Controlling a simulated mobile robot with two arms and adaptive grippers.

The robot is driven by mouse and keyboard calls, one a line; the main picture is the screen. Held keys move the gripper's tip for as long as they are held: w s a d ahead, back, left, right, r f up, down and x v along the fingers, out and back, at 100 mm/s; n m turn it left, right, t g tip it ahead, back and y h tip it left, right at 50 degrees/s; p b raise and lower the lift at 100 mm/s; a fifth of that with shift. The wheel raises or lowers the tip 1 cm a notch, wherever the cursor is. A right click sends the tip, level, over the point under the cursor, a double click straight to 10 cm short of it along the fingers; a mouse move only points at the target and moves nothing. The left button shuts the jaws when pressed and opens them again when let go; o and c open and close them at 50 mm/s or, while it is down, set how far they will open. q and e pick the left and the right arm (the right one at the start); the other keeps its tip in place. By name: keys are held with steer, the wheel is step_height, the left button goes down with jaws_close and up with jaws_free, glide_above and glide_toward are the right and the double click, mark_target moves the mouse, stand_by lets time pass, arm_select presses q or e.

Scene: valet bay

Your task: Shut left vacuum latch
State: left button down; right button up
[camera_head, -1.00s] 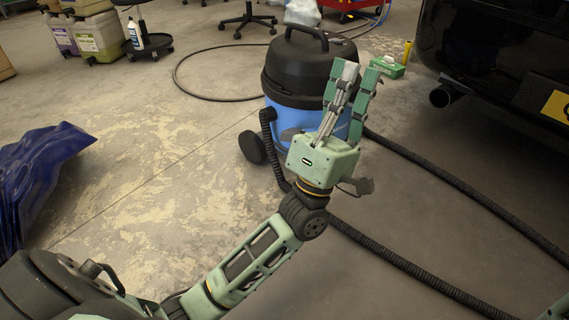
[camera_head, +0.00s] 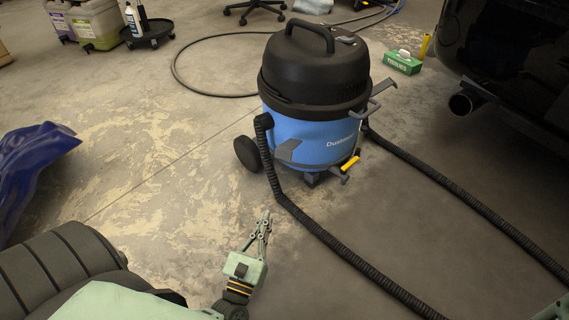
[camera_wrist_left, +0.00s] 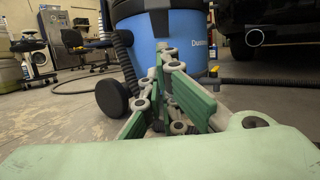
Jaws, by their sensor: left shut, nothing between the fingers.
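The vacuum (camera_head: 310,138) stands upright on the floor, with a black lid on a blue drum. A grey lever (camera_head: 384,86) sticks outward at the lid's right side, and a grey looped bar (camera_head: 366,108) shows just below it. I cannot tell which part is the left latch, and the drum's far side is hidden. My left gripper (camera_head: 266,222) is shut and empty, low in front of the vacuum and apart from it. In the left wrist view its fingers (camera_wrist_left: 166,52) overlap the blue drum (camera_wrist_left: 180,38).
A black hose (camera_head: 330,240) runs from the drum's left toward the front. Another hose (camera_head: 460,200) runs right. A dark car (camera_head: 510,70) with an exhaust pipe (camera_head: 465,103) stands at right. A green box (camera_head: 403,63) lies behind.

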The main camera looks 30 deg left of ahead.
arm_select(q)
steer(key=r+b+x, duration=0.3)
steer(key=b+x, duration=0.1)
steer(key=x, duration=0.8)
steer(key=shift+s+d+r, duration=0.1)
stand_by(0.4)
